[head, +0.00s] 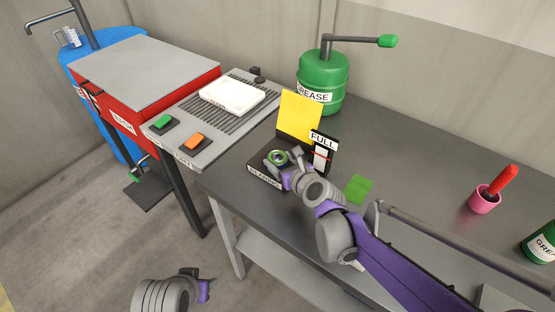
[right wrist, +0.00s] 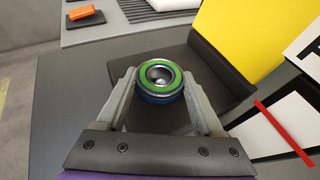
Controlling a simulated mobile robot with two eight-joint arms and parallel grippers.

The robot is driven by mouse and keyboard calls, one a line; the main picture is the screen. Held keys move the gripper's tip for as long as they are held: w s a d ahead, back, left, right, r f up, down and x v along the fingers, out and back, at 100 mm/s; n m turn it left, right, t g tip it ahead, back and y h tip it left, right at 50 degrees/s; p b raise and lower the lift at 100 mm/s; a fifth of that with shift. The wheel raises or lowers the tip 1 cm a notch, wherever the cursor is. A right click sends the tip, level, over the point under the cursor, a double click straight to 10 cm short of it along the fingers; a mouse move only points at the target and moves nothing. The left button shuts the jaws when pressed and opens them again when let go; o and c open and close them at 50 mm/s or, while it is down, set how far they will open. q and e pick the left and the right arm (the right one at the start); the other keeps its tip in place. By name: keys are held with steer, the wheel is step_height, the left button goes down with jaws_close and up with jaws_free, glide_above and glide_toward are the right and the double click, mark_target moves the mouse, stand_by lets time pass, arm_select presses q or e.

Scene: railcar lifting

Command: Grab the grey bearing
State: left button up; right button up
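The bearing (right wrist: 161,79) is round, with a green ring on top, a grey centre and a bluish side. In the head view the bearing (head: 278,158) is at the black holder (head: 262,178) labelled BEARING. My right gripper (head: 281,164) is at the bearing. In the right wrist view the fingers of my right gripper (right wrist: 161,88) stand on both sides of the bearing, very close to it; I cannot tell whether they press on it. My left gripper (head: 198,287) is low over the floor, away from the table, and its fingers are not clear.
A yellow panel (head: 300,119) and a FULL gauge (head: 322,152) stand right behind the holder. A green grease can (head: 322,80), a green patch (head: 358,189) and a pink cup (head: 483,200) are on the dark table (head: 405,165). A red wash station (head: 150,85) is at left.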

jaws_close()
